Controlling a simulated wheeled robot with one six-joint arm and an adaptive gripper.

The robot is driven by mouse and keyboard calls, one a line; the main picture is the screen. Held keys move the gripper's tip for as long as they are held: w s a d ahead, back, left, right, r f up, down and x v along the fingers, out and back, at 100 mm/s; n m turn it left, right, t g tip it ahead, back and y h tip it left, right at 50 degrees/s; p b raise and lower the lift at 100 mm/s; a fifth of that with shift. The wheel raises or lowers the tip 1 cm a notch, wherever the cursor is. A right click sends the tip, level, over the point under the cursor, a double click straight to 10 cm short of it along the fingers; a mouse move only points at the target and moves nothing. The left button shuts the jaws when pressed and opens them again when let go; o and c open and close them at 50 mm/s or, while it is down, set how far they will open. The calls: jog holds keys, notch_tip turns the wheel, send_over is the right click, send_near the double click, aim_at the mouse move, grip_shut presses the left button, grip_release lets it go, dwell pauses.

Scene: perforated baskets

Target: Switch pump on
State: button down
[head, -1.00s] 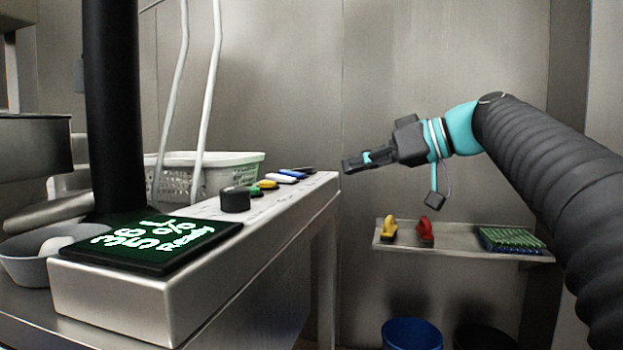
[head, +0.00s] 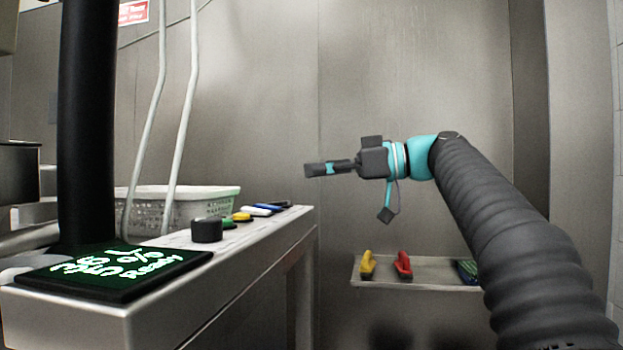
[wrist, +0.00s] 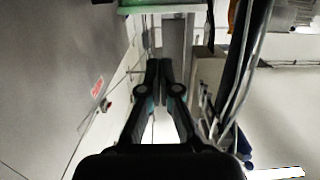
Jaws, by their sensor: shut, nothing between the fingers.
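The control panel (head: 250,250) is a long metal box with a row of controls on its top. A black round knob (head: 206,230) stands nearest, then a green button (head: 229,223), a yellow one (head: 242,217), a white one (head: 255,211), a blue one (head: 270,207) and a dark one at the far end (head: 282,203). I cannot read which is the pump's. A screen (head: 115,268) at the near end shows "Ready". My gripper (head: 308,170) is shut and empty, above and just right of the panel's far end, apart from it. In the wrist view its fingers (wrist: 159,68) are together.
A white perforated basket (head: 185,207) stands behind the panel, with two pale hoses (head: 189,100) and a black column (head: 87,120) at left. A low shelf (head: 430,286) at right holds yellow (head: 367,264) and red (head: 403,265) items. The wall behind my gripper is bare.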

send_over(273, 207)
jog(key=shift+w+d+f, duration=0.1)
jog(key=shift+d+f, duration=0.15)
jog(key=shift+f, duration=0.2)
notch_tip(273, 207, down, 3)
jog(key=shift+a+r+b, duration=0.15)
jog(key=shift+r+b, duration=0.05)
jog(key=shift+b, duration=0.45)
jog(key=shift+a+f, duration=0.15)
jog(key=shift+f, duration=0.55)
